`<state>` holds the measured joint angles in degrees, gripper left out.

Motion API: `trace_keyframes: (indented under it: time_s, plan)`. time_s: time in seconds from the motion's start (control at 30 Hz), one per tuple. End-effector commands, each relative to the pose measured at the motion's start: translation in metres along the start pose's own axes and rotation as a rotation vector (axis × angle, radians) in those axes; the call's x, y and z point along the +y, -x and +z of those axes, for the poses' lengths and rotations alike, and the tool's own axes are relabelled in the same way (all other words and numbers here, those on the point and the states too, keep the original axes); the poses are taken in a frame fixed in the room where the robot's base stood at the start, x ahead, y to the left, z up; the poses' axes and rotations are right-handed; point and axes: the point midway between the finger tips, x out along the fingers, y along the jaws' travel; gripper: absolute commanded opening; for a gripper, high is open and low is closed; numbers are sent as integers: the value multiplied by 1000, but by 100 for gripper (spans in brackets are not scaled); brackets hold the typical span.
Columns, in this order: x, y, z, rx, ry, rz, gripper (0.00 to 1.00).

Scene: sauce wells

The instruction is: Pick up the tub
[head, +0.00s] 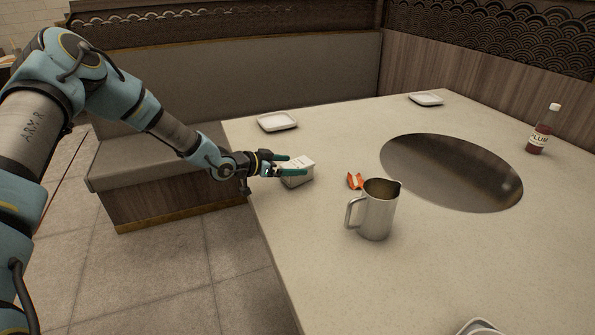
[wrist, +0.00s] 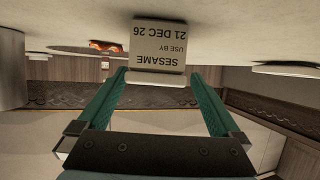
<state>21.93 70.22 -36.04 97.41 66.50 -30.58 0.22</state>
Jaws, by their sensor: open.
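The tub (head: 298,177) is a small pale box-like container near the table's left edge in the head view. In the wrist view the tub (wrist: 160,47) shows a label reading "SESAME, USE BY 21 DEC 26", upside down in that picture. My gripper (head: 291,165) has green fingers and reaches in from the left at the tub. In the wrist view my gripper (wrist: 160,75) is open, with one finger to each side of the tub's near end. Gaps show between fingers and tub, so it is not gripped.
A metal jug (head: 377,212) and a small orange-red item (head: 354,181) stand right of the tub. White dishes lie at the back (head: 277,121) and far back (head: 426,99). A dark oval (head: 450,172) is set in the table, with a red bottle (head: 543,130) beyond.

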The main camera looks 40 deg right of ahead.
Motion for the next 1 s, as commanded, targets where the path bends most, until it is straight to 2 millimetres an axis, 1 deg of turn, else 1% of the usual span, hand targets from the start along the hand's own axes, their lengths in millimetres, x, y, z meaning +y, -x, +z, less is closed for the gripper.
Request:
trace_keyframes:
  time_s: [0.17, 0.33, 0.4, 0.5, 0.6, 0.77, 0.87, 1.0]
  plan:
    - [2, -11, -2, -1, 1, 0, 100]
    - [7, -35, -4, -1, 2, 1, 100]
    - [6, -45, -3, -1, 1, 0, 100]
    - [6, -54, -2, -2, 1, 0, 100]
    - [5, -57, -1, -2, 1, -1, 100]
    - [5, -57, 0, -2, 1, -1, 100]
    - [5, -57, 0, -2, 1, -1, 91]
    - [5, -57, 0, -2, 1, -1, 75]
